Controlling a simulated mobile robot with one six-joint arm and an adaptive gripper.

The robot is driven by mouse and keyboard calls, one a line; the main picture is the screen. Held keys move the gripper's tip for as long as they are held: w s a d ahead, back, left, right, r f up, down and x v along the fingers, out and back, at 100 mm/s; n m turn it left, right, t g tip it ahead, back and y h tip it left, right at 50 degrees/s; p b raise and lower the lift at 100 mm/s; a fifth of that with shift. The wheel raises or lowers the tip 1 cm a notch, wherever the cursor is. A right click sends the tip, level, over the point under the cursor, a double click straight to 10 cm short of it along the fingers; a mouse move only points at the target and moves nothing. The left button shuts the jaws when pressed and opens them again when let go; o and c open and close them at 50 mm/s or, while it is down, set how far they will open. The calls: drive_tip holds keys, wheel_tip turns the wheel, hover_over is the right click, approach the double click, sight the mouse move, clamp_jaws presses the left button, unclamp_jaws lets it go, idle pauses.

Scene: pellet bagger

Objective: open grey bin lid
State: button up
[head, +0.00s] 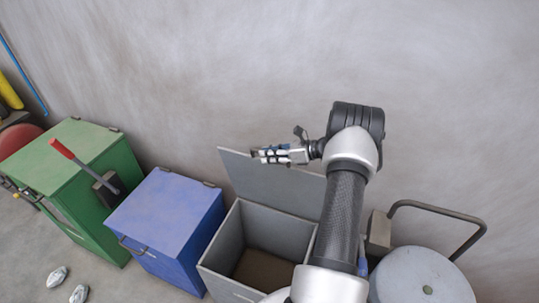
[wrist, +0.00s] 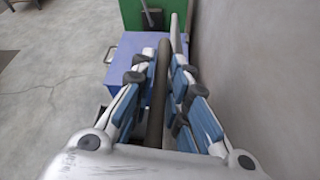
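The grey bin (head: 217,258) stands in the lower middle of the head view, its inside showing a brown bottom. Its grey lid (head: 262,185) is open, standing steeply up at the back of the bin toward the wall. My gripper (head: 260,154) is at the lid's upper edge, its fingers pointing left. In the wrist view, a dark bar, seemingly the lid's handle (wrist: 157,105), runs between the two blue-padded fingers (wrist: 164,55), which lie close on both sides of it. In the head view the gripper hides this contact.
A blue bin (head: 165,215) with its lid shut stands left of the grey bin. A green bin (head: 75,155) with a red-handled lever (head: 62,150) is farther left. A round grey drum (head: 425,280) and a bent metal handle (head: 440,212) are at right. The wall is close behind.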

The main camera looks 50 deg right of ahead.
idle(0.3)
drive_tip(key=v, duration=1.2)
